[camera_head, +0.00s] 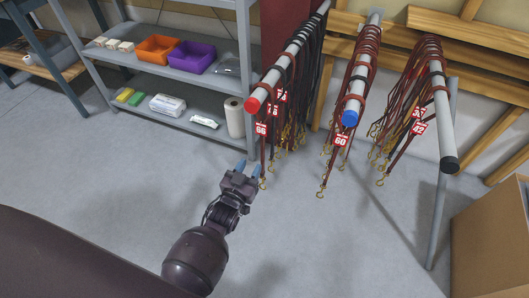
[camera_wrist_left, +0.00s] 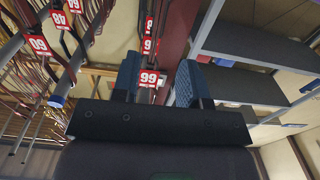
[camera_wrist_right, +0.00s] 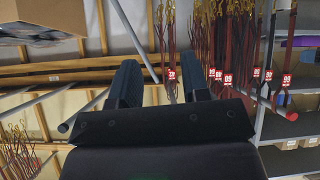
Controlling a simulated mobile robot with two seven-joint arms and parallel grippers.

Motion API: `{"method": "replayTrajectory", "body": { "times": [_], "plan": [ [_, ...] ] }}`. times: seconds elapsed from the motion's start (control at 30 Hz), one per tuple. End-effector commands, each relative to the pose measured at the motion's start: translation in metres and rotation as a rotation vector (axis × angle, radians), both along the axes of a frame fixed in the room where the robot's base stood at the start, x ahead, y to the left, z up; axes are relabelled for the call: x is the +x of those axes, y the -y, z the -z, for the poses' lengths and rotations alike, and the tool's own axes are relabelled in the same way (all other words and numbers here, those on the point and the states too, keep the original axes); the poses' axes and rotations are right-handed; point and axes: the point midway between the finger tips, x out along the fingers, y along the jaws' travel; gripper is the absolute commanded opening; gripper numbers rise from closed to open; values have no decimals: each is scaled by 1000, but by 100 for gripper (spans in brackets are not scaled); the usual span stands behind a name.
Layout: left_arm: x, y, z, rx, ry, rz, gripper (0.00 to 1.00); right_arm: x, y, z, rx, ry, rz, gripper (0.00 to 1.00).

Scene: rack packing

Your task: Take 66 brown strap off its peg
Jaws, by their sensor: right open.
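The 66 strap, with its red tag (camera_head: 261,129), hangs nearest the red-capped end of the left peg (camera_head: 290,54), and its lower end reaches a brass clip. My left gripper (camera_head: 249,168) is open just below and left of that tag. In the left wrist view the tag (camera_wrist_left: 149,79) appears upside down between the open fingers (camera_wrist_left: 158,82), apparently beyond them. The strap's brown colour is hard to judge there. My right gripper (camera_wrist_right: 161,84) is open and empty in its wrist view; a 66 tag (camera_wrist_right: 287,81) hangs far to its right.
More tagged straps hang close behind on the same peg. A blue-capped peg (camera_head: 349,118) with tag 60 and a black-capped peg (camera_head: 449,164) with tag 42 stand to the right. A grey shelf (camera_head: 190,82) stands left. A cardboard box (camera_head: 490,245) is at right. Floor below is clear.

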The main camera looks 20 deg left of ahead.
Motion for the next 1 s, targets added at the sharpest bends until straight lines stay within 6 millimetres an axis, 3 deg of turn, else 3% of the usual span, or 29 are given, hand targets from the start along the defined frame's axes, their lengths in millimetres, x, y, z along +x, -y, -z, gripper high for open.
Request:
{"method": "replayTrajectory", "body": {
  "times": [0.3,0.63,1.0],
  "plan": [
    [41,3,1,0,2,1,40,-5,-2,12,4,-23,-1,43],
    [62,4,-1,0,2,1,40,0,-3,13,5,-17,-4,43],
    [102,8,-1,0,-1,0,40,-5,-1,22,0,-37,-6,43]
  ]
}}
